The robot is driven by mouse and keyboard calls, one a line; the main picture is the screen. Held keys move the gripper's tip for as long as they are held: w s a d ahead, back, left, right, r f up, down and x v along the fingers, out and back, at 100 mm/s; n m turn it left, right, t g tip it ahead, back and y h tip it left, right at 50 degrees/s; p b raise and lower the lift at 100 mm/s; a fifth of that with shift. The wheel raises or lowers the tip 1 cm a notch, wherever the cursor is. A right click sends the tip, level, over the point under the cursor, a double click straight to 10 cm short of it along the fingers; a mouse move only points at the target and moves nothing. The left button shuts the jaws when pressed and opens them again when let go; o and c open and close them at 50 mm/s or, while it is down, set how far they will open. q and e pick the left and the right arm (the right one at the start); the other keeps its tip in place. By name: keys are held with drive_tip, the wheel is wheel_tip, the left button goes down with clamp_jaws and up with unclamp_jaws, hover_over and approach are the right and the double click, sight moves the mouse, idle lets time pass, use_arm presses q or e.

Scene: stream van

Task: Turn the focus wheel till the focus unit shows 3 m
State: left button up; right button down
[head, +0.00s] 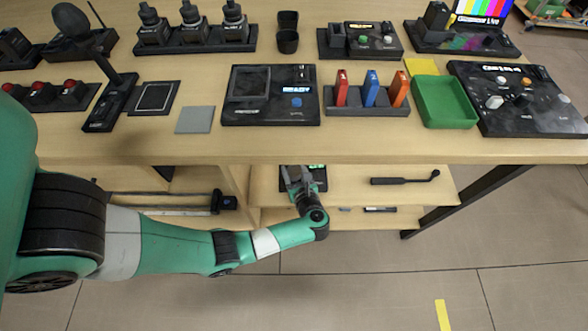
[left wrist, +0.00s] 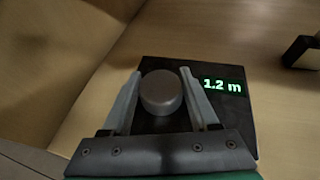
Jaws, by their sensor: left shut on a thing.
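The focus unit (left wrist: 228,125) is a flat black box on the wooden shelf below the table top. Its green display (left wrist: 222,86) reads 1.2 m. The focus wheel (left wrist: 161,95) is a grey round knob left of the display in the left wrist view. My left gripper (left wrist: 160,78) has one finger on each side of the wheel and is shut on it. In the head view the left gripper (head: 301,182) reaches over the focus unit (head: 322,184), partly hiding it, and the wheel is hidden there. My right gripper is not in view.
The table edge (head: 400,157) is just above my left gripper in the head view. A black handle-like tool (head: 405,180) lies to the right on the same shelf. The table top holds several consoles, a green tray (head: 444,121) and coloured cards.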

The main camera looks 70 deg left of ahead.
use_arm(q)
drive_tip(key=m+t+p, duration=0.2)
drive_tip(key=m+t+h+p, duration=0.1)
drive_tip(key=shift+s+r+t, duration=0.2)
drive_tip(key=shift+r+t, duration=0.05)
drive_tip(key=shift+t, duration=0.05)
drive_tip(key=shift+w+f+m+t+h+p, duration=0.2)
drive_tip(key=shift+m+t+h+p, duration=0.3)
drive_tip(key=shift+m+t, duration=0.35)
drive_tip(key=shift+f, duration=0.1)
drive_tip(key=o, duration=1.4)
drive_tip(key=shift+c, duration=0.2)
